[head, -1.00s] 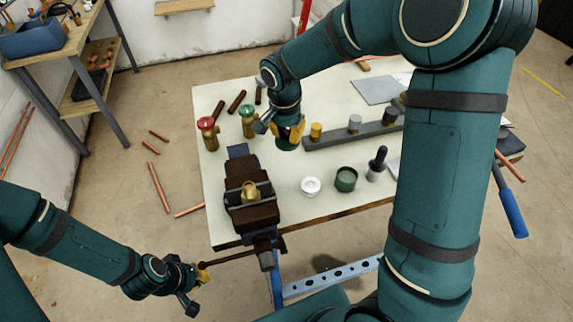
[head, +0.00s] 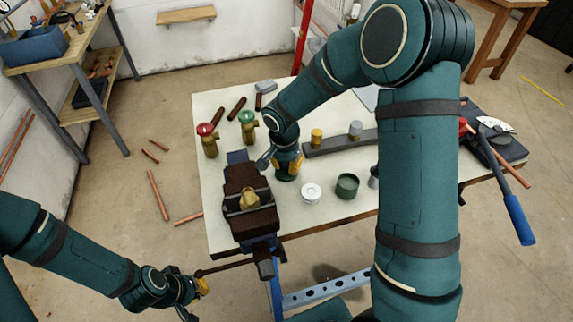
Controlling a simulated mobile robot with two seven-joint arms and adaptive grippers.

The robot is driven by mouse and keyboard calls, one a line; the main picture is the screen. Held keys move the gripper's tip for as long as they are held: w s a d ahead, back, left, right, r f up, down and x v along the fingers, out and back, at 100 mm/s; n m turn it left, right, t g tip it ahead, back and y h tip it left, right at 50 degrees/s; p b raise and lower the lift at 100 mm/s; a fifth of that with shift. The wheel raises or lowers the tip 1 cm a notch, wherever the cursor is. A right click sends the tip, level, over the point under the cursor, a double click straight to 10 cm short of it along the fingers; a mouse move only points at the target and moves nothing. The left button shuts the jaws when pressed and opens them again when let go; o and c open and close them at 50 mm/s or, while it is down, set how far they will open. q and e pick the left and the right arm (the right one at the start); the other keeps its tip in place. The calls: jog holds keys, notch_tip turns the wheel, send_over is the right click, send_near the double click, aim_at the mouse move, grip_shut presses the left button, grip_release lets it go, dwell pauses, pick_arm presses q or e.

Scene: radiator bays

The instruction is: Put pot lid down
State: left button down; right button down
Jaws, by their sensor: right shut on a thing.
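My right gripper (head: 288,166) is low over the middle of the workbench, behind the white round piece. It is shut on the pot lid (head: 287,177), a dark green disc mostly hidden under the fingers. I cannot tell whether the lid touches the bench top. The open dark green pot (head: 347,186) stands on the bench to the right, apart from the lid. My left gripper (head: 204,287) is at the lower left, by the outer end of the vise handle. Its finger gap cannot be made out.
The vise (head: 249,220) holds a brass fitting (head: 249,199) at the bench's front left. A white round piece (head: 311,192) sits between vise and pot. Valves with red (head: 206,129) and green (head: 246,117) handwheels stand behind. A grey rail (head: 340,143) with fittings lies behind the pot.

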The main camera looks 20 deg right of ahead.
aim_at(284, 174)
jog(key=shift+f, duration=0.2)
jog(key=c, duration=1)
grip_release()
jog(key=shift+r, duration=0.1)
jog(key=shift+r, duration=0.2)
notch_tip(284, 174, up, 12)
jog(key=a+p, duration=0.1)
jog(key=p, duration=0.1)
jog(key=shift+s, duration=0.4)
jog(key=shift+f, duration=0.1)
